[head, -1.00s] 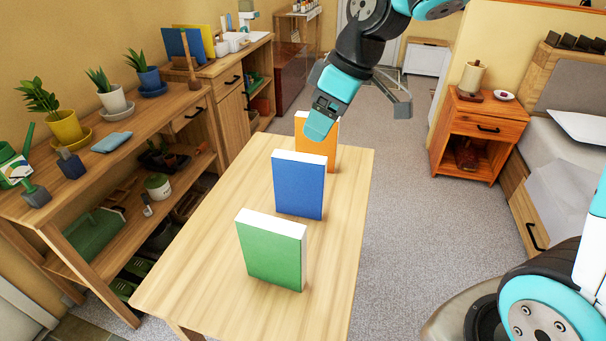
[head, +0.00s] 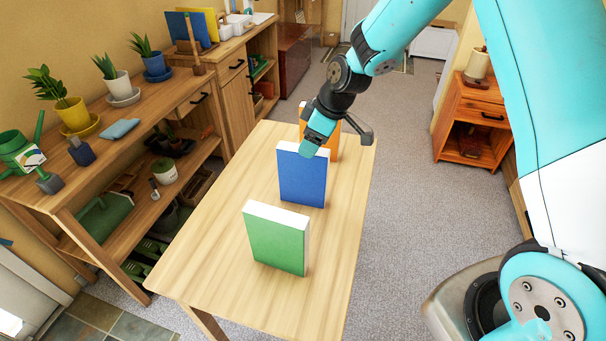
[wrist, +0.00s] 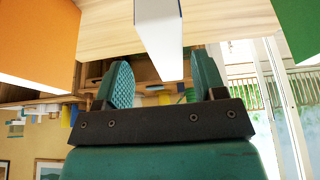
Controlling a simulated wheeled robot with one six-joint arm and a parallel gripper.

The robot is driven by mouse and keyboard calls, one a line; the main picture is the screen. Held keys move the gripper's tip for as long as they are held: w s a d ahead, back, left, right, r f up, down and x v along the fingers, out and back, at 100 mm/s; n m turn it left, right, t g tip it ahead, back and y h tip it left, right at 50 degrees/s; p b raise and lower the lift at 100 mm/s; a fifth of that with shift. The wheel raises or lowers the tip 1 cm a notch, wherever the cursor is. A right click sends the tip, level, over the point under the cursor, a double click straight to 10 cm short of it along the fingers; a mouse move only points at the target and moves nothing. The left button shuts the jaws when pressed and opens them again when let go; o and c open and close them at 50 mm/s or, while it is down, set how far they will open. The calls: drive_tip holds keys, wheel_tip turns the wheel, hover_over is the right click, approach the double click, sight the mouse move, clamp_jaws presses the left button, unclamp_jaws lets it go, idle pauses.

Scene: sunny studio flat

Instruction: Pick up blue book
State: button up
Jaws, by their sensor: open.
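The blue book (head: 302,178) stands upright in the middle of the light wooden table, between the other two books. My gripper (head: 309,148) is open at its top edge, and its teal finger overlaps that edge in the head view. In the wrist view the two fingers (wrist: 163,82) are spread apart and empty. The blue book's pale page edge (wrist: 158,38) shows between them, reaching in from the top. I cannot tell how deep the book sits between the fingers, or whether they touch it.
A green book (head: 276,240) stands in front of the blue one, and an orange book (head: 334,141) stands behind it, partly hidden by my gripper. The table (head: 215,245) is bare on its left side. A shelf with plants (head: 150,108) runs along the left wall.

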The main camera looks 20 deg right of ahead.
drive_tip(key=p, duration=0.2)
hover_over(303, 177)
drive_tip(key=w, duration=0.2)
wheel_tip(303, 177, down, 4)
drive_tip(key=shift+s+d+f, duration=0.2)
drive_tip(key=shift+d+f, duration=0.05)
drive_tip(key=shift+f, duration=0.1)
drive_tip(key=shift+f+b, duration=0.15)
drive_tip(key=shift+b, duration=0.15)
clamp_jaws()
